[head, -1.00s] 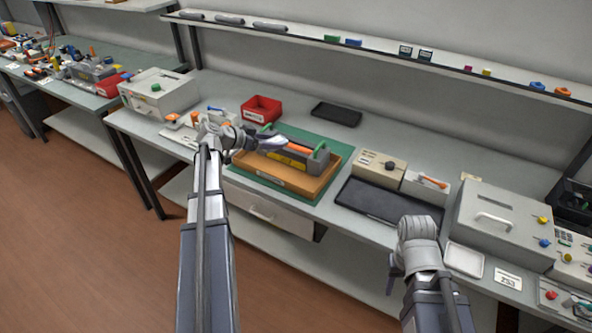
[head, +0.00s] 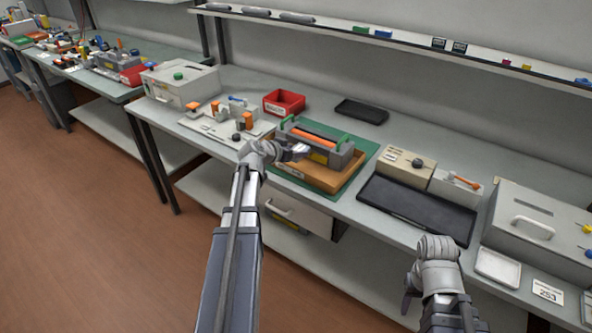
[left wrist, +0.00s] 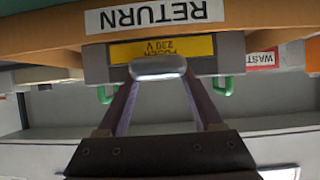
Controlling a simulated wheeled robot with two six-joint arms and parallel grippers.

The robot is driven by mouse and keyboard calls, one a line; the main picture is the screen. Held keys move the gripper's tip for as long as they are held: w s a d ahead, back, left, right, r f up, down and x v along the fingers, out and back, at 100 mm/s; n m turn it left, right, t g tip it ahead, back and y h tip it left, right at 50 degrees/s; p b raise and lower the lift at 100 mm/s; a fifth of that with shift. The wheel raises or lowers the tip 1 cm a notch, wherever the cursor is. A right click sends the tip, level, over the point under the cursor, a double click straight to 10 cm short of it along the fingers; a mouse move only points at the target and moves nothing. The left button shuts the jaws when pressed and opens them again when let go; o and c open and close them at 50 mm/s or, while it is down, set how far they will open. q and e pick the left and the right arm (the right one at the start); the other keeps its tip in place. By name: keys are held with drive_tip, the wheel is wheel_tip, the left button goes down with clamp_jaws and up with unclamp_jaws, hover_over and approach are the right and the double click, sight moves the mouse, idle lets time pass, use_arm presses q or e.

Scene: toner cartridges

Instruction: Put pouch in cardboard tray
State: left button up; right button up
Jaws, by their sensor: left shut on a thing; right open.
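My left gripper (head: 284,153) is shut on a small silvery pouch (head: 299,150). The pouch also shows between the fingertips in the left wrist view (left wrist: 158,66), seen nearly end-on. The brown cardboard tray (head: 325,183) lies on the green mat and bears a RETURN label, upside down in the left wrist view. A grey unit with an orange bar and green handles (head: 320,142) sits in the tray. The pouch appears at the tray's near left part, in front of the unit's yellow label; I cannot tell whether it touches anything. My right gripper (head: 410,296) is low at right, its fingers mostly hidden.
A red bin (head: 284,102) stands behind the green mat (head: 362,166). A black tray (head: 361,111) lies at the back. A wide dark tray (head: 408,209) and a beige box (head: 409,167) are to the right. A fixture with orange parts (head: 222,127) is to the left.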

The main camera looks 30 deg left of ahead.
sight(294, 162)
use_arm(q)
drive_tip(key=shift+s+f+b, duration=0.1)
drive_tip(key=shift+f+b, duration=1.8)
drive_tip(key=shift+f, duration=0.45)
clamp_jaws()
drive_tip(key=shift+f, duration=0.2)
drive_tip(key=shift+r, duration=0.15)
drive_tip(key=o, duration=1.3)
unclamp_jaws()
drive_tip(key=shift+o, duration=0.2)
use_arm(e)
wheel_tip(294, 162, down, 5)
drive_tip(key=shift+r, duration=0.1)
use_arm(q)
drive_tip(key=shift+s+r+p, duration=0.3)
drive_tip(key=shift+s+p, duration=0.05)
drive_tip(key=p+v, duration=0.5)
drive_tip(key=v, duration=0.6)
use_arm(e)
drive_tip(key=shift+r, duration=2.9)
